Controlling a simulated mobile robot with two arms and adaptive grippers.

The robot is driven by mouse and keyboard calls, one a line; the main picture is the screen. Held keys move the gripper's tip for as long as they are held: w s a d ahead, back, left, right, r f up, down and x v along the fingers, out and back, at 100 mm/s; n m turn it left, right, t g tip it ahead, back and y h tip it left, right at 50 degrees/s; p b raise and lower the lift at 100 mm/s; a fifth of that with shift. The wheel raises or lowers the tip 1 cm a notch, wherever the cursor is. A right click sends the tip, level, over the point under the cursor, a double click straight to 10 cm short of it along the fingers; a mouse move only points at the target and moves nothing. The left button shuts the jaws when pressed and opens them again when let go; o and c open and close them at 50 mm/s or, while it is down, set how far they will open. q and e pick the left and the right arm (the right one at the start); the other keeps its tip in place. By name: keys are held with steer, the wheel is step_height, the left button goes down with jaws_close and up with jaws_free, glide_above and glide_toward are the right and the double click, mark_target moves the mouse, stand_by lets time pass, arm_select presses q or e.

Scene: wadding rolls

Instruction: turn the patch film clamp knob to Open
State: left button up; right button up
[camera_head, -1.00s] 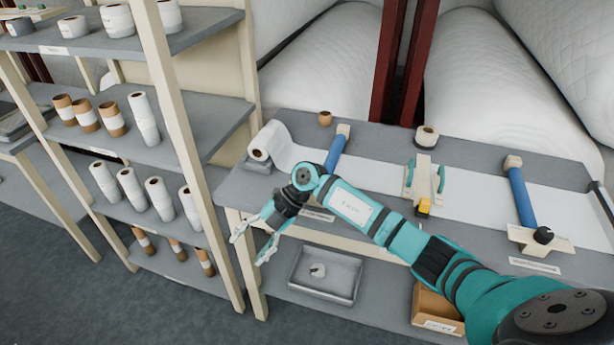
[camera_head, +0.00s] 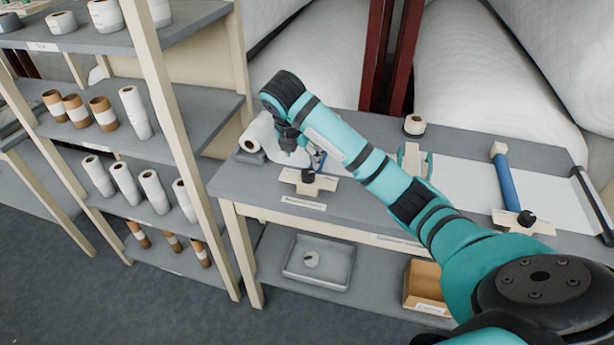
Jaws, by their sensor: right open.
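Two wooden clamps with black knobs stand on the grey bench. The left clamp's black knob (camera_head: 308,175) sits on a pale wooden base (camera_head: 294,183) near the front edge. The right clamp's black knob (camera_head: 526,218) sits on a similar base at the end of a blue bar (camera_head: 509,186). The labels are too small to read, so I cannot tell which is the patch film clamp or its setting. My right gripper (camera_head: 303,154) is open, points down just above and behind the left knob, and appears apart from it. My forearm hides part of the bench. My left gripper is out of view.
A white roll (camera_head: 258,132) lies at the bench's left end. White film (camera_head: 459,181) runs along the bench (camera_head: 239,185). A tape roll (camera_head: 414,124) stands at the back. A tray (camera_head: 291,271) and cardboard box (camera_head: 422,286) sit below. A shelf of rolls (camera_head: 175,108) stands left.

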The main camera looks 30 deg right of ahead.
mark_target(308, 172)
steer(key=p+x, duration=0.2)
steer(key=x, duration=0.7)
steer(key=shift+w+d+f, duration=0.1)
steer(key=shift+d+f, duration=0.1)
steer(key=shift+f, duration=0.15)
steer(key=c, duration=1.1)
steer(key=shift+c, duration=0.2)
